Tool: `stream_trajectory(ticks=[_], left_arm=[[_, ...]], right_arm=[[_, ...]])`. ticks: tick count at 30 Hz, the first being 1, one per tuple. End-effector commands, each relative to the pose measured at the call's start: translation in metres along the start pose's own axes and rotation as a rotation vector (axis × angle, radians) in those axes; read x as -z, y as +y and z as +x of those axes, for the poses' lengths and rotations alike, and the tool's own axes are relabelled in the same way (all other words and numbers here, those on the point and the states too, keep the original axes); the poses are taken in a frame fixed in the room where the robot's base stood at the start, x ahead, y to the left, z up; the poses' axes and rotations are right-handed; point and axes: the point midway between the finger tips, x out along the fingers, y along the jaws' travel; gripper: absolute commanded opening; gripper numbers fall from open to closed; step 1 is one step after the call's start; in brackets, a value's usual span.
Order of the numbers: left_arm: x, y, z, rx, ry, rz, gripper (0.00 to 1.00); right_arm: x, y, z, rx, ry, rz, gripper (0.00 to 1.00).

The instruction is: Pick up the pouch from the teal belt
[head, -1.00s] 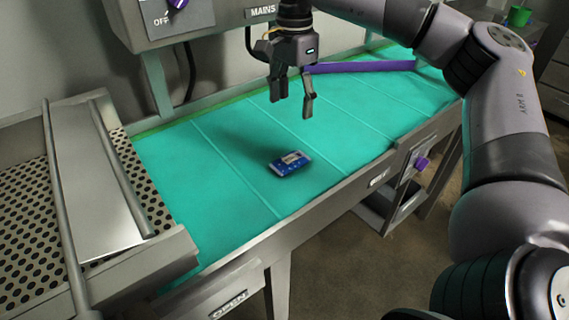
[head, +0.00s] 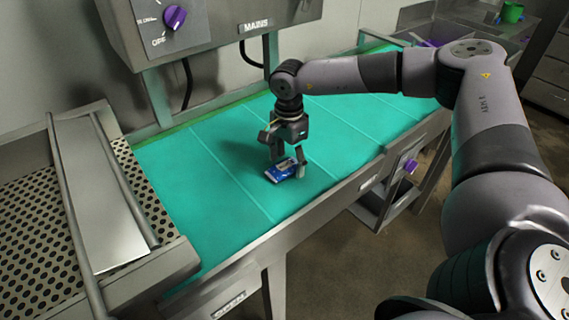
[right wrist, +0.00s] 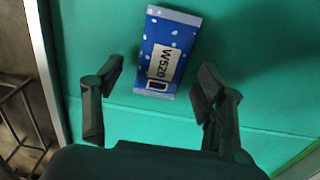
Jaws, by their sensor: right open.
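The pouch (head: 281,171) is blue with a white label and lies flat on the teal belt (head: 225,185). In the right wrist view the pouch (right wrist: 166,52) shows a label reading "W520". My right gripper (head: 287,164) is open and stands just above the pouch, pointing down. In the right wrist view the two fingertips (right wrist: 159,80) are spread on either side of the pouch's lower end, with a gap on each side. Nothing is between them but the pouch's near end. Part of the pouch is hidden by a finger in the head view. My left gripper is not in view.
A perforated metal tray (head: 50,200) with rails borders the belt on the left. A control box with a purple knob (head: 174,18) and a "MAINS" label hangs behind. Another purple knob (head: 410,166) is on the front right. The belt around the pouch is clear.

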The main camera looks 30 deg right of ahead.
Motion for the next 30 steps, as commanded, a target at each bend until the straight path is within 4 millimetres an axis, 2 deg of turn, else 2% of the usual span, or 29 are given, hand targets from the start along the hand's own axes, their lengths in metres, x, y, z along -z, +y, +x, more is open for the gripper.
stream_trajectory(ticks=[9, 30], left_arm=[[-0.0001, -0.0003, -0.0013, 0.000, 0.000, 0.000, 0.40], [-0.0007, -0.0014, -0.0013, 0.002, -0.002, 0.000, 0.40]], right_arm=[[0.0002, -0.0001, 0.0065, 0.001, 0.000, 0.001, 0.64], [0.0002, -0.0002, 0.0059, 0.001, 0.000, 0.001, 0.18]])
